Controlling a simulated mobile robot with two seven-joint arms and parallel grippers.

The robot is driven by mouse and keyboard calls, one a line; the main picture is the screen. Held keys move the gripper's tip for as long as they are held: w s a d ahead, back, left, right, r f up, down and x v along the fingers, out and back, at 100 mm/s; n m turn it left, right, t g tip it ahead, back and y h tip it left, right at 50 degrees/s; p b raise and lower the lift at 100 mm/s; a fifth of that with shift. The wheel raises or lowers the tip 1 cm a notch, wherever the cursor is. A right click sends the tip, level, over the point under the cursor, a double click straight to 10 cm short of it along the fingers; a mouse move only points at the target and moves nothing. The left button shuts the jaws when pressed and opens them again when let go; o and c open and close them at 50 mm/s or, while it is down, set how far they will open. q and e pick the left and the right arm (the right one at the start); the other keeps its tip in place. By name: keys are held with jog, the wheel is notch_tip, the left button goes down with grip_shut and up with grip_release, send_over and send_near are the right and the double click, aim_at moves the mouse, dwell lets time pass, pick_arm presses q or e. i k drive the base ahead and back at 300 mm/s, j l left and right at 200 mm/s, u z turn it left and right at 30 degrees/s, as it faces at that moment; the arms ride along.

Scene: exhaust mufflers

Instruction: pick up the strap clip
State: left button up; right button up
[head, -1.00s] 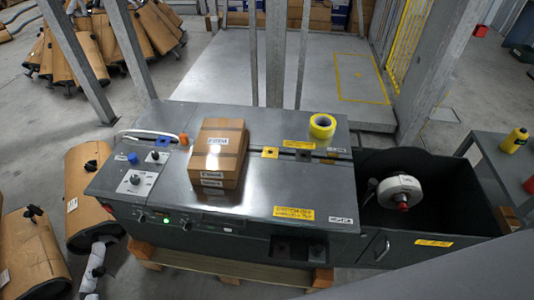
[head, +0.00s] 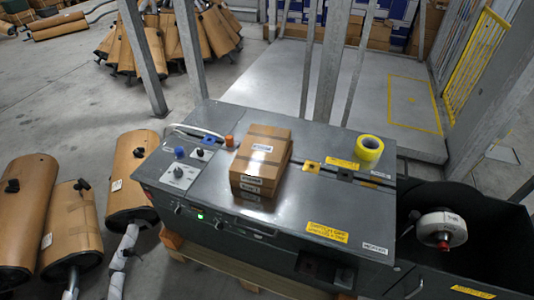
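I cannot make out a strap clip for certain. A small orange piece (head: 230,141) sits on the machine top by the end of a thin white strap (head: 200,130), just left of the cardboard boxes; it is too small to tell what it is. The strapping machine (head: 320,205) has a dark grey top with a blue knob (head: 179,153) and a green light at the front left. Neither of my grippers is in view.
Stacked cardboard boxes (head: 262,160) and a yellow tape roll (head: 369,148) rest on the machine. A white reel (head: 441,229) sits in the dark bin at right. Wrapped mufflers (head: 133,180) lie on the floor at left. Grey posts (head: 145,60) stand behind.

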aim_at(229, 141)
jog(key=i+j, duration=0.1)
jog(key=j, duration=0.25)
jog(key=i+j, duration=0.1)
jog(key=j, duration=0.25)
jog(key=i+j, duration=0.1)
jog(key=j, duration=0.25)
jog(key=i+j, duration=0.15)
jog(key=j, duration=0.2)
jog(key=i+j, duration=0.1)
jog(key=j, duration=0.25)
jog(key=z, duration=1.5)
